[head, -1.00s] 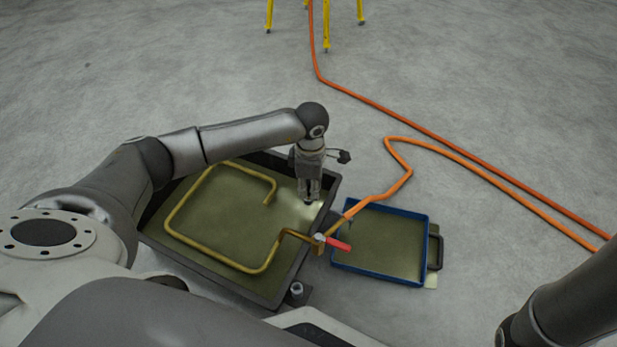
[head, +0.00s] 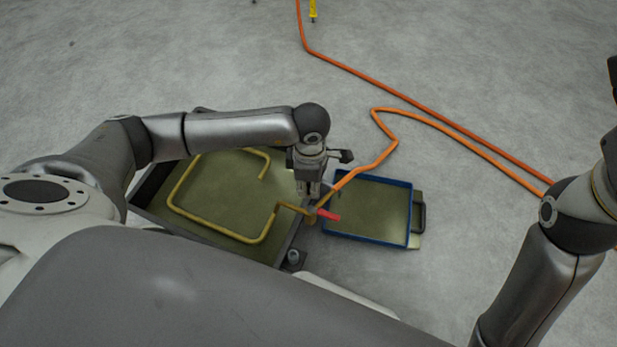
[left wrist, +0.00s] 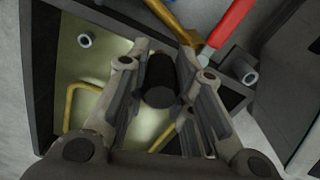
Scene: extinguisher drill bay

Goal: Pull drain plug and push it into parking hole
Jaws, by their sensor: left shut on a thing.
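My left gripper (head: 313,192) is over the right side of the tray, close to the red-handled valve. In the left wrist view its fingers (left wrist: 160,105) are closed on a black cylinder, the drain plug (left wrist: 161,78). A pale ringed opening, which looks like the drain (left wrist: 85,41), is in the olive tray floor, apart from the plug. Another pale ring, which looks like the parking hole (left wrist: 250,77), is on a dark bracket outside the tray wall; it also shows in the head view (head: 293,257). The plug is hidden in the head view. My right gripper is not visible.
The dark tray (head: 150,190) holds a bent yellow pipe (head: 182,180). The pipe's valve has a red handle (head: 329,214), near my gripper. A blue-rimmed tray (head: 372,240) stands to the right. An orange hose (head: 375,158) crosses the floor.

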